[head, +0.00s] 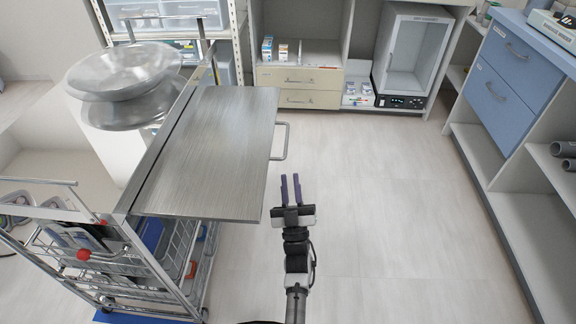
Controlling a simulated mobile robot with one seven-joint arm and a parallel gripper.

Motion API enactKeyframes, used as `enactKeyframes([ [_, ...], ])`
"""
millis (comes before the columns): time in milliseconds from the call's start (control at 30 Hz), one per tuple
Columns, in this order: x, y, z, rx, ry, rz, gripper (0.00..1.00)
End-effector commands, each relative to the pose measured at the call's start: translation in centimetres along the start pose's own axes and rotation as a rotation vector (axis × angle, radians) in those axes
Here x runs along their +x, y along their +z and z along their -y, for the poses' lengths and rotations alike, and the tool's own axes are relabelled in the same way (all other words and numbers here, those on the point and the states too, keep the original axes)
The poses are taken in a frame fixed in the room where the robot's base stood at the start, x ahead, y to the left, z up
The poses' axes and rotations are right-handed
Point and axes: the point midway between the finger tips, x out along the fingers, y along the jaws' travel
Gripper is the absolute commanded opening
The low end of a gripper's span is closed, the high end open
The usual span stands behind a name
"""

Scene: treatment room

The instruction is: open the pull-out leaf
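The pull-out leaf (212,150) is a flat, brushed grey metal panel on top of a wire-basket trolley (128,218). Its right edge overhangs the floor beyond the baskets. A D-shaped metal handle (286,141) sticks out from that right edge, towards its far half. My gripper (290,179) is to the right of the leaf and on the near side of the handle, apart from both in the picture. Its two purple fingers are parallel with a gap between them, and nothing is between them.
Stacked metal bowls (125,80) stand left of the leaf. A cabinet with cream drawers (300,78) and a glass-fronted unit (412,55) stand at the back. A counter with blue drawers (508,95) lines the right. The floor (390,220) between is clear.

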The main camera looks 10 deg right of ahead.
Motion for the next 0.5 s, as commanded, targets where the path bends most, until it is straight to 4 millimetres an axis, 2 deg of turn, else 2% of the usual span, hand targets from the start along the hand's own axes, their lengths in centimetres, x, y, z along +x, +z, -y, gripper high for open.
enactKeyframes([
  [33, -1.1, 0.1, 0.1, 0.0, -0.001, 0.001, 0.18],
  [200, -3.0, 0.1, 0.0, 0.001, 0.0, 0.0, 0.18],
  [500, -3.4, 0.0, 0.0, 0.001, 0.0, -0.001, 0.18],
])
